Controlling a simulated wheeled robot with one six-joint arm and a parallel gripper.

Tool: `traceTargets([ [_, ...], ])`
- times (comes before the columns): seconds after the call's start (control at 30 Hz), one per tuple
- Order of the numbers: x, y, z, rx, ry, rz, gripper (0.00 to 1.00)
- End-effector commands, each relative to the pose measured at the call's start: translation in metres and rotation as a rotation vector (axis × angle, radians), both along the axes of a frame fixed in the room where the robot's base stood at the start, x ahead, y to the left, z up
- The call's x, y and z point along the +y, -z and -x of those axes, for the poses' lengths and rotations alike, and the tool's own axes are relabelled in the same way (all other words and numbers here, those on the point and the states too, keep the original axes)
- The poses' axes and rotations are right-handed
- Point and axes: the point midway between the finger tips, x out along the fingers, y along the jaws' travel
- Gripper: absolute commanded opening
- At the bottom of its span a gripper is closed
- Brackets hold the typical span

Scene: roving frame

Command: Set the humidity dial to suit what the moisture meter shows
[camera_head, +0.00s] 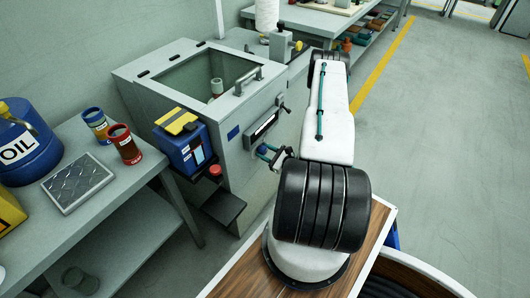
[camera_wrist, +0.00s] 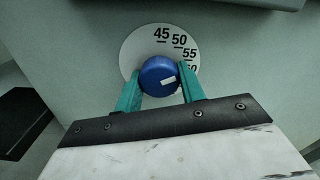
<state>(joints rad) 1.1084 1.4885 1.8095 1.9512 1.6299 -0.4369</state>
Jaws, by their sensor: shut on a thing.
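The humidity dial is a round blue knob (camera_wrist: 158,72) on a white scale plate (camera_wrist: 137,46) in the wrist view. The numbers 45, 50 and 55 show, with another partly covered below them. The knob's white mark lies right of its middle and slants slightly up; I cannot tell its exact number. My gripper (camera_wrist: 160,88) is shut on the knob, one teal finger on each side. In the head view the blue knob (camera_head: 262,149) shows on the grey cabinet's front. A blue box with a yellow top (camera_head: 185,145) may be the moisture meter; its reading is too small to read.
The grey cabinet (camera_head: 262,118) has a window on top, a handle and a dark display strip (camera_head: 262,129). A red button (camera_head: 215,171) sits near a dark step. A side table (camera_head: 100,215) at left holds an oil can (camera_head: 22,145) and cups. The floor at right is clear.

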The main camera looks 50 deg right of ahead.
Motion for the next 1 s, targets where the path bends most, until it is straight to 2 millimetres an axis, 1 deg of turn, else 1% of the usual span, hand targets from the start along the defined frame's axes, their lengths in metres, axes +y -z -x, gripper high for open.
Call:
traceTargets([
  [0.27, 0.0007, 0.0003, 0.0001, 0.014, -0.001, -0.163, 0.16],
  [0.7, 0.0016, 0.0003, 0.0001, 0.046, -0.001, -0.573, 0.16],
  [1.0, 0.0021, 0.0001, 0.0002, 0.065, -0.001, -0.815, 0.16],
])
